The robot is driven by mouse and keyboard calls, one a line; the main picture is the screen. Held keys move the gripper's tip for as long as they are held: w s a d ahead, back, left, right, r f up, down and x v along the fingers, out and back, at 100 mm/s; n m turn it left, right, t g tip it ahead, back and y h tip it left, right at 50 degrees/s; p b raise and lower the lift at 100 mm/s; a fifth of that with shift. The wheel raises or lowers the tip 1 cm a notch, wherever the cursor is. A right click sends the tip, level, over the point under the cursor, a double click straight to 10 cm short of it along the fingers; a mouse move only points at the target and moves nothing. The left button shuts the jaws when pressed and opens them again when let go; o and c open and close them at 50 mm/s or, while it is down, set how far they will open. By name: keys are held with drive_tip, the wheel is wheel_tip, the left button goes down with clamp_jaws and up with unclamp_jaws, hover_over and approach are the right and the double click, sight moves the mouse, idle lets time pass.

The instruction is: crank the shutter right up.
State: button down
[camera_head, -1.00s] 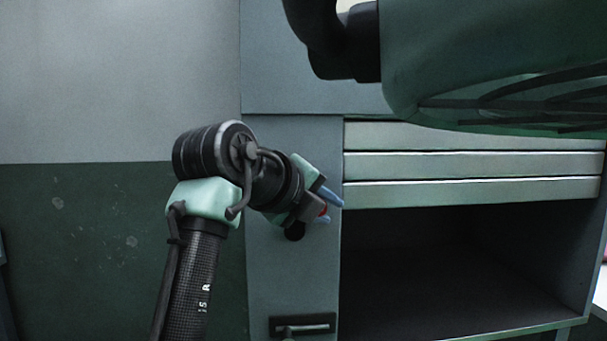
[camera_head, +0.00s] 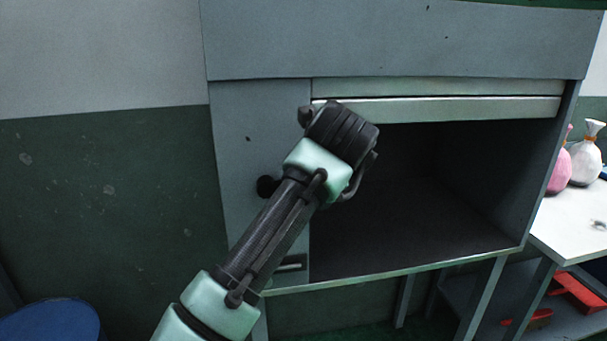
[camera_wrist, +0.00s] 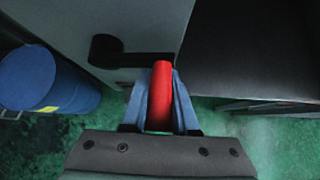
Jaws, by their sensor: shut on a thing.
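The shutter (camera_head: 440,106) is a pale slatted panel at the top of the dark cabinet opening. Two slats show below the header, and most of the opening is uncovered. The crank's round black hub (camera_head: 267,186) is on the grey panel left of the opening. In the wrist view the hub (camera_wrist: 105,48) and its black crank arm lead right to the red handle (camera_wrist: 160,90). My gripper (camera_wrist: 160,108) has its blue fingers shut on the red handle, one on each side. In the head view my arm hides the gripper and handle.
A blue drum (camera_wrist: 45,75) stands at the left in the wrist view. A white table (camera_head: 570,225) with pink and white bags (camera_head: 585,160) is at the right. The cabinet interior looks empty.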

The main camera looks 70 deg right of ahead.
drive_tip(key=shift+w+a+f+m+t+y+p, duration=0.2)
drive_tip(key=shift+f+m+t+y+p, duration=0.2)
drive_tip(key=shift+t+p, duration=0.25)
drive_tip(key=shift+w+a+f+m+t+y+p, duration=0.15)
drive_tip(key=shift+f+m+t+y+p, duration=0.1)
drive_tip(key=shift+f+m+t+p, duration=0.25)
drive_tip(key=shift+w+a+f+m+t+y+p, duration=0.1)
drive_tip(key=shift+w+f+m+t+y+p, duration=0.1)
drive_tip(key=shift+f+m+t+y+p, duration=0.4)
drive_tip(key=shift+n, duration=0.3)
drive_tip(key=c, duration=0.7)
unclamp_jaws()
drive_tip(key=shift+d, duration=0.1)
drive_tip(key=shift+r+t+h, duration=0.1)
drive_tip(key=shift+t+h, duration=0.15)
drive_tip(key=p+v, duration=0.1)
drive_tip(key=v, duration=1.2)
